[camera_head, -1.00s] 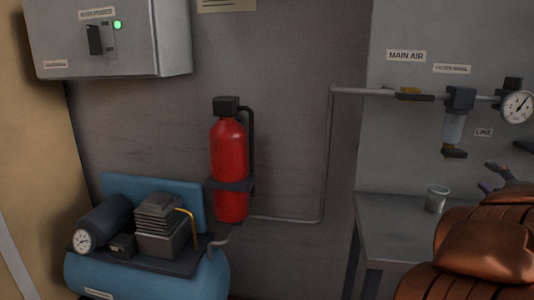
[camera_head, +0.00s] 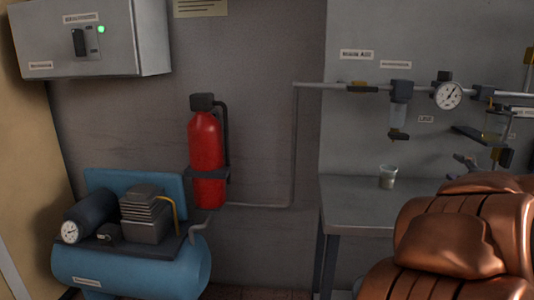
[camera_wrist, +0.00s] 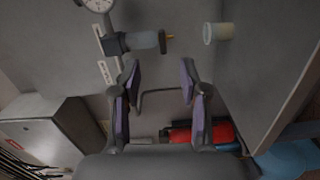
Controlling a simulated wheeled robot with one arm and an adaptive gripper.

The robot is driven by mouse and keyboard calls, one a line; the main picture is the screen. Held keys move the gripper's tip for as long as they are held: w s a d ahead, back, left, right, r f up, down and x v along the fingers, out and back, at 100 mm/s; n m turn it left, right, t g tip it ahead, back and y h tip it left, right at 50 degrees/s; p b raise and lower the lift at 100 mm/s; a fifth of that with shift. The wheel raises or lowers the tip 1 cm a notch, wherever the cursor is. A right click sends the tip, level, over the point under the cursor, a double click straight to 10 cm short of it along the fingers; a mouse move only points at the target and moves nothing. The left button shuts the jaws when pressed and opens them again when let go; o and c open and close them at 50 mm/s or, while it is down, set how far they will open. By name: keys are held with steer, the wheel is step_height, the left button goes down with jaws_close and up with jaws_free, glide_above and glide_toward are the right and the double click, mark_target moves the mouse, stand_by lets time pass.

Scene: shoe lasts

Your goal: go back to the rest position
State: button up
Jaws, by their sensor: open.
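My gripper (camera_wrist: 160,85) is open and empty in the wrist view. Its two fingers with purple pads stand apart, with nothing between them but the wall and a thin pipe behind. In the head view only a small part of my gripper (camera_head: 466,162) shows past my copper-coloured arm, which hides the rest. A small cup (camera_head: 388,177) stands on the grey bench (camera_head: 350,205), to the left of my gripper in the head view. The cup (camera_wrist: 217,33) also shows in the wrist view, apart from the fingers.
A gauge (camera_head: 447,95), a filter (camera_head: 400,105) and an air pipe (camera_head: 320,86) run along the wall above the bench. A red extinguisher (camera_head: 206,150), a blue compressor (camera_head: 130,265) and a grey power box (camera_head: 95,40) are to the left.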

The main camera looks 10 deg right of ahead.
steer(key=s+a+f+m+g+y, duration=0.1)
steer(key=s+a+f+m+g, duration=0.3)
steer(key=a+f, duration=0.35)
steer(key=s+a+f+m+g+y, duration=0.1)
steer(key=s+a+f+m+g, duration=0.3)
steer(key=a+f, duration=0.35)
steer(key=s+a+f+m+g+y, duration=0.1)
steer(key=s+a+f+m+g, duration=0.2)
steer(key=a+f+m+g, duration=0.35)
steer(key=s+a+f+n+g+y, duration=0.1)
steer(key=s+a+f, duration=0.1)
steer(key=s+a, duration=0.3)
steer(key=s+a+f+n+y, duration=0.1)
steer(key=s+a+f, duration=0.2)
steer(key=a, duration=0.3)
steer(key=s+a+g+y, duration=0.2)
steer(key=s+a+g, duration=0.2)
steer(key=s+a, duration=0.45)
step_height(320, 180, up, 19)
steer(key=t+p, duration=0.1)
steer(key=p, duration=1.6)
steer(key=shift+w+d+p, duration=0.2)
steer(key=shift+d+p, duration=0.05)
steer(key=shift+p, duration=0.1)
